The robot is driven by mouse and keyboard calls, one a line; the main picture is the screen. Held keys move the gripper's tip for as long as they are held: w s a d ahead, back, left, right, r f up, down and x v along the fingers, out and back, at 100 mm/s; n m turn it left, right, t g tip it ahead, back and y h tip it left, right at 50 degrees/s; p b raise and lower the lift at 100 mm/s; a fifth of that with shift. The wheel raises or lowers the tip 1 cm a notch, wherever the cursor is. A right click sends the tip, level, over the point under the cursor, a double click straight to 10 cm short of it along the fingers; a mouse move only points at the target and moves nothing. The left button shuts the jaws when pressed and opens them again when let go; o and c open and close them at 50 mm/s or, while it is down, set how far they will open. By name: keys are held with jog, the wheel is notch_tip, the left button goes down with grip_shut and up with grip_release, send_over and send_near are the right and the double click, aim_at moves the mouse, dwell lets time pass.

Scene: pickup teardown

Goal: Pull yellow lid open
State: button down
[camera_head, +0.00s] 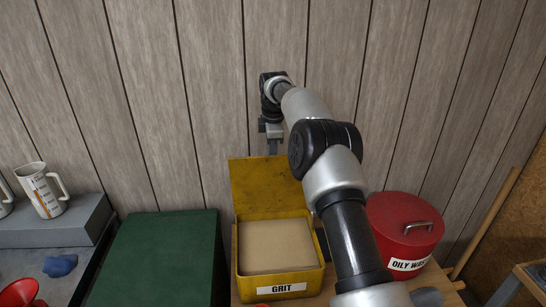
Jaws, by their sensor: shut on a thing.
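A yellow box (236,270) with a "GRIT" label on its front stands on a wooden surface. Its yellow lid (252,185) is raised, standing about upright at the back of the box. The box is filled with a flat tan material (275,245). My gripper (272,146) is at the top edge of the lid, shut on that edge; the fingertips are small and partly hidden behind the lid. My arm crosses in front of the right part of the lid and the box's right side.
A red "OILY WASTE" can (405,225) with a handle stands right of the box, partly behind my arm. A green box (160,260) stands close on the left. A grey bench (60,228) with a jug (42,190) is at far left. A plank wall is behind.

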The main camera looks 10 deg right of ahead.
jog(key=shift+w+f, duration=0.1)
jog(key=shift+f, duration=0.4)
jog(key=c, duration=2)
grip_release()
jog(key=shift+f, duration=0.1)
jog(key=shift+o, duration=0.9)
jog(key=shift+w, duration=0.2)
jog(key=shift+r, duration=0.5)
jog(key=v, duration=1.1)
jog(key=shift+r, duration=0.25)
jog(key=shift+s, duration=0.1)
